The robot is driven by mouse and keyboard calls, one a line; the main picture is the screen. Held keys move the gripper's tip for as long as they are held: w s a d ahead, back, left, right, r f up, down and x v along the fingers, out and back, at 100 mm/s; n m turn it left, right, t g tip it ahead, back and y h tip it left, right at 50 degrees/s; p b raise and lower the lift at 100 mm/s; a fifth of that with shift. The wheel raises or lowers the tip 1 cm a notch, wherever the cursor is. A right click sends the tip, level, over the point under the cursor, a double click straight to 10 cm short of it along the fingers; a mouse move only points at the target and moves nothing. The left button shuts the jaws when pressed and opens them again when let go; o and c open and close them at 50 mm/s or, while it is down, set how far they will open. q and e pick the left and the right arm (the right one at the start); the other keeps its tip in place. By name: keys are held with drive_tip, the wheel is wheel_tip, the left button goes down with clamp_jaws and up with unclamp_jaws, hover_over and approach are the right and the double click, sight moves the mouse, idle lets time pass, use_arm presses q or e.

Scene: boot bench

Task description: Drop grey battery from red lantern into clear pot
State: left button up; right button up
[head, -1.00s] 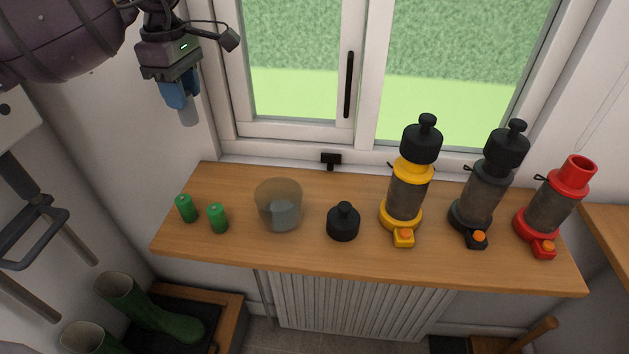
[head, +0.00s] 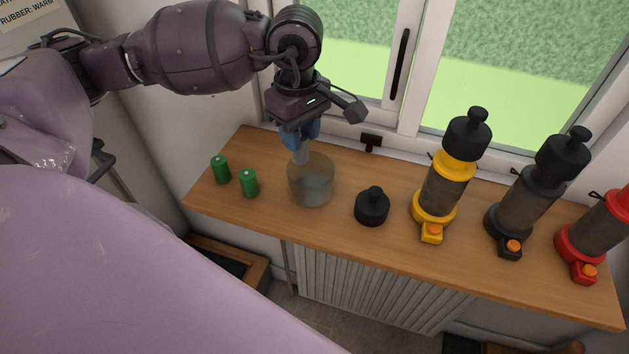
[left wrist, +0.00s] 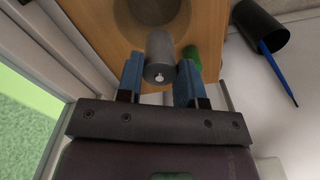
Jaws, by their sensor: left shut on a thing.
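My left gripper (head: 300,138) is shut on the grey battery (head: 301,154). The battery hangs upright from the blue fingers at the back of the clear pot's rim; I cannot tell whether its lower end is inside. The clear pot (head: 312,187) stands on the bench. In the left wrist view the grey battery (left wrist: 160,50) sits between both fingers, with the pot (left wrist: 150,10) beyond it. The red lantern (head: 597,236) stands at the far right, its top cut off by the frame. My right gripper is not in view.
Two green batteries (head: 221,170) stand left of the pot on the wooden bench (head: 330,232). A black cap (head: 372,207) sits right of it, then a yellow lantern (head: 443,182) and a black lantern (head: 522,200). The window (head: 480,70) is behind.

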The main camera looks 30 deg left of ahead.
use_arm(q)
wheel_tip(320, 180, down, 3)
drive_tip(key=shift+f+b, duration=0.1)
drive_tip(key=shift+b, duration=0.4)
drive_tip(key=shift+f, duration=0.4)
drive_tip(key=o, duration=0.9)
drive_tip(key=shift+o, duration=0.8)
